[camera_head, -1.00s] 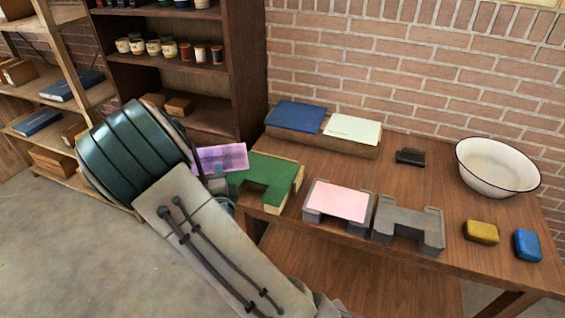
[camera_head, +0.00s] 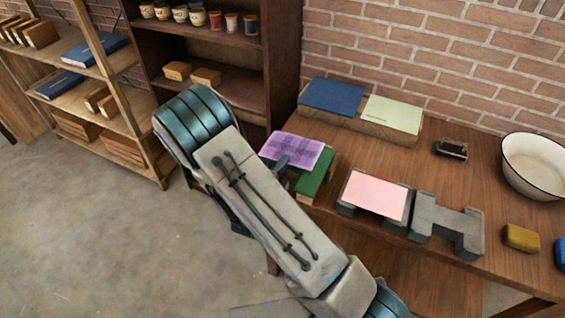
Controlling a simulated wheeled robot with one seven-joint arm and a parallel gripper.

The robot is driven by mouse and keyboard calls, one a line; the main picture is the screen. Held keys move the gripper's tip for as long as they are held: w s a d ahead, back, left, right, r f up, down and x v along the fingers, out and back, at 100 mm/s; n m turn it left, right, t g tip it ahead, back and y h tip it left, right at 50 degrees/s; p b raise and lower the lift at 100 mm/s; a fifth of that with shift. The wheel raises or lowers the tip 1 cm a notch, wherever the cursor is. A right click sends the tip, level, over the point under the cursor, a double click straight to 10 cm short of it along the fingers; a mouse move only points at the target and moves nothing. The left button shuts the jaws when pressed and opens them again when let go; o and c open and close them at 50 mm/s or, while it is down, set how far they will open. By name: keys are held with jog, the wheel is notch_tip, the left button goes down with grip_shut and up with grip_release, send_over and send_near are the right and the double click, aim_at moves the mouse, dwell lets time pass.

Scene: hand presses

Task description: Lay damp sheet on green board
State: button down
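A purple checked sheet (camera_head: 292,149) is spread flat above the green board (camera_head: 318,177), covering much of it. I cannot tell whether the sheet touches the board. The board's right side shows past the sheet. My gripper (camera_head: 281,163) is at the sheet's near edge, mostly hidden behind my arm; it appears shut on the sheet, since the sheet has moved with it. A pink sheet (camera_head: 376,194) lies on a grey stand to the right.
An empty grey stand (camera_head: 447,225) is right of the pink sheet. A blue board (camera_head: 332,97) and a pale green sheet (camera_head: 393,113) lie on a block at the back. A white basin (camera_head: 536,165), a dark brush-like item (camera_head: 451,148) and a yellow block (camera_head: 520,237) stand farther right.

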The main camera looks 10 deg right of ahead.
jog(key=shift+s+f, duration=0.25)
jog(key=shift+f, duration=0.15)
notch_tip(320, 180, down, 3)
jog(key=b, duration=0.3)
jog(key=shift+a, duration=0.1)
dwell(1.6)
jog(key=c, duration=1.4)
grip_release()
jog(key=p+v, duration=0.1)
jog(key=v, duration=0.5)
jog(key=shift+a, duration=0.2)
jog(key=shift+s, duration=0.1)
